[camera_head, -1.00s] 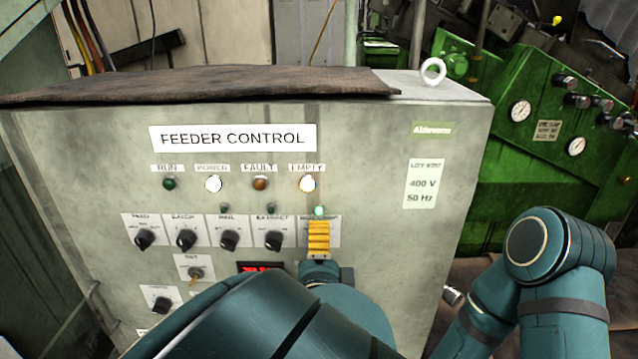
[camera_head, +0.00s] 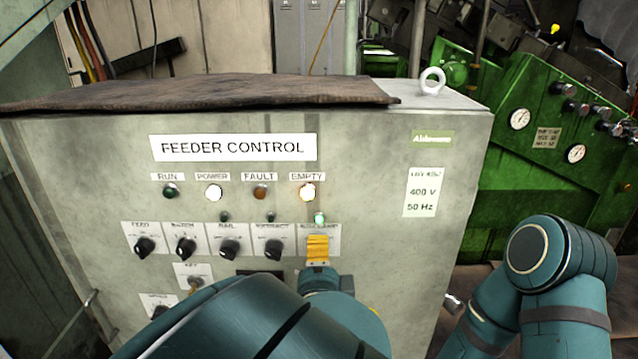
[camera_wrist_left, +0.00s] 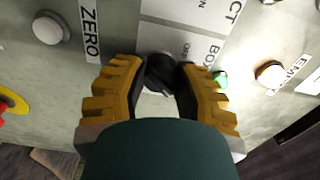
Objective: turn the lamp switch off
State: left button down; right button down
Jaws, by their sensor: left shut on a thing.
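The lamp switch is a black rotary knob (camera_wrist_left: 160,72) at the right end of the knob row on the grey feeder control cabinet (camera_head: 390,265). Its label is partly covered; "BOX" and "OFF" show in the left wrist view. My left gripper (camera_head: 318,248) is at this knob, with its yellow fingers on both sides of it; they also show in the left wrist view (camera_wrist_left: 162,92). It is shut on the knob. In the head view the fingers hide the knob. A small green lamp (camera_head: 319,218) just above it is lit. My right gripper is out of view.
Similar black knobs, such as the extract knob (camera_head: 273,249), stand close to the left. Above are the run, power, fault and empty lamps (camera_head: 307,193); power and empty glow white. A red-and-yellow button (camera_wrist_left: 10,105) is at the wrist view's left edge.

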pick_arm(q)
jog(key=n, duration=0.6)
jog(key=shift+n, duration=0.3)
jog(key=n, duration=0.2)
jog(key=shift+n+b, duration=0.3)
jog(key=shift+n, duration=0.1)
jog(key=n+b, duration=0.2)
jog(key=n, duration=0.2)
jog(key=shift+r+n+b, duration=0.1)
jog(key=shift+n+b, duration=0.2)
jog(key=shift+n, duration=1.7)
jog(key=c, duration=0.6)
grip_release()
jog(key=shift+w, duration=0.1)
